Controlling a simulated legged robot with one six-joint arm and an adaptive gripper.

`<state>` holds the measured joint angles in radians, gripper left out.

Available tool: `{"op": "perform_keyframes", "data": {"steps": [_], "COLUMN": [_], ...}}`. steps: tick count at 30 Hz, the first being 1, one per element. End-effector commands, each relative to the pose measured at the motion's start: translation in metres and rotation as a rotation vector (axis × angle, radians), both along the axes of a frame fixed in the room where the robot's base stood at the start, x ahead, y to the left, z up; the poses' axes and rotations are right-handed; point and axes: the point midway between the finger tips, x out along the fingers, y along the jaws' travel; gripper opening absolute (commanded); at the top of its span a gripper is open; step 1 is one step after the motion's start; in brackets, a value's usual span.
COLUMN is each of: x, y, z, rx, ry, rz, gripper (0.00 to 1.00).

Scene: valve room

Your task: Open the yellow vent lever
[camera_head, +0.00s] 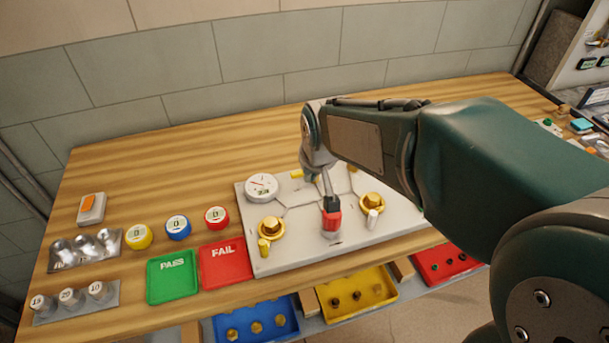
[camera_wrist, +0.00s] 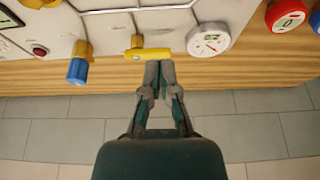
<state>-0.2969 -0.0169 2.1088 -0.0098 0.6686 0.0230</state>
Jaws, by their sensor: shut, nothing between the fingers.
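The yellow vent lever (camera_wrist: 150,54) lies crosswise near the panel's edge in the wrist view, beside the gauge (camera_wrist: 208,40). In the head view only a small yellow part of it (camera_head: 296,174) shows, to the right of the gauge (camera_head: 261,187); my arm is close to it. My gripper (camera_wrist: 160,68) is shut and empty. Its fingertips are right at the lever's gauge-side half, overlapping its edge in the wrist view; I cannot tell whether they touch. In the head view my arm's end hides most of the fingers.
The pale panel (camera_head: 295,255) also carries a red-handled lever (camera_head: 331,216) and brass knobs (camera_head: 271,228). A blue-and-yellow fitting (camera_wrist: 78,68) stands left of the lever in the wrist view. Green PASS (camera_head: 172,277) and red FAIL (camera_head: 225,264) trays lie left of the panel.

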Motion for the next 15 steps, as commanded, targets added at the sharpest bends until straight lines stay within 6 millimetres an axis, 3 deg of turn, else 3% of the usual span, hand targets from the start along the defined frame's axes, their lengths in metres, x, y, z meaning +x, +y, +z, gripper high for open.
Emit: {"op": "perform_keyframes", "data": {"steps": [15], "x": [0.032], "y": [0.009], "z": [-0.088], "rx": [-0.001], "ry": [0.006], "rz": [-0.001], "gripper": [0.00]}}
